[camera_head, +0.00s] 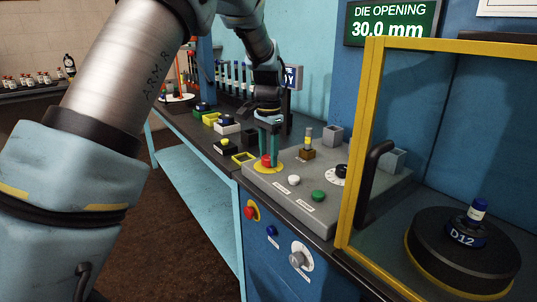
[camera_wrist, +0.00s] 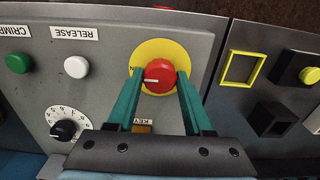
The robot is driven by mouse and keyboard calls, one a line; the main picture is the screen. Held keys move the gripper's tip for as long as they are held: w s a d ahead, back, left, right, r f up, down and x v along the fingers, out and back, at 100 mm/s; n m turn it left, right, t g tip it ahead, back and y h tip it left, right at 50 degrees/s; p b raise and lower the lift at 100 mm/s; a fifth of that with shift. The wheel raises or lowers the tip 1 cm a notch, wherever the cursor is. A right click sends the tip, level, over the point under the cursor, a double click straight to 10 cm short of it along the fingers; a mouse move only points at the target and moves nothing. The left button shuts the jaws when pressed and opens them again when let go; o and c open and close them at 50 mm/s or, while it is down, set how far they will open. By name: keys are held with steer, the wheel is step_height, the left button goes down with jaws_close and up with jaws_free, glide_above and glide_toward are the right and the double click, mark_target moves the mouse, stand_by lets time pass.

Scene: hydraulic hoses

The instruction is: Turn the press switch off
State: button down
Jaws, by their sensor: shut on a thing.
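The red press switch (camera_head: 266,160) is a round knob on a yellow disc on top of the grey control panel (camera_head: 330,205). In the wrist view the red knob (camera_wrist: 160,75) has a white line lying nearly level, its end toward the left. A label at the disc's left edge, ending in "N", is partly hidden by the left finger. My gripper (camera_head: 269,150) points down at the switch. In the wrist view my gripper (camera_wrist: 160,80) has its green fingers on either side of the knob, shut on it.
A white RELEASE button (camera_wrist: 75,67), a green CRIMP button (camera_wrist: 18,63) and a black dial (camera_wrist: 64,130) sit beside the switch. A key switch (camera_head: 308,150) stands behind. A yellow-framed guard (camera_head: 358,150) with a black handle (camera_head: 375,168) stands at the right.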

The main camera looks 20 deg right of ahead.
steer(key=shift+n, duration=0.3)
steer(key=n+p, duration=0.2)
steer(key=n, duration=0.2)
steer(key=shift+r, duration=0.1)
steer(key=n+p, duration=0.1)
steer(key=n, duration=0.4)
steer(key=n+p, duration=0.2)
steer(key=n, duration=0.2)
steer(key=shift+n+p, duration=0.55)
steer(key=shift+n, duration=1.55)
steer(key=shift+w, duration=0.1)
steer(key=shift+c, duration=1.5)
jaws_free()
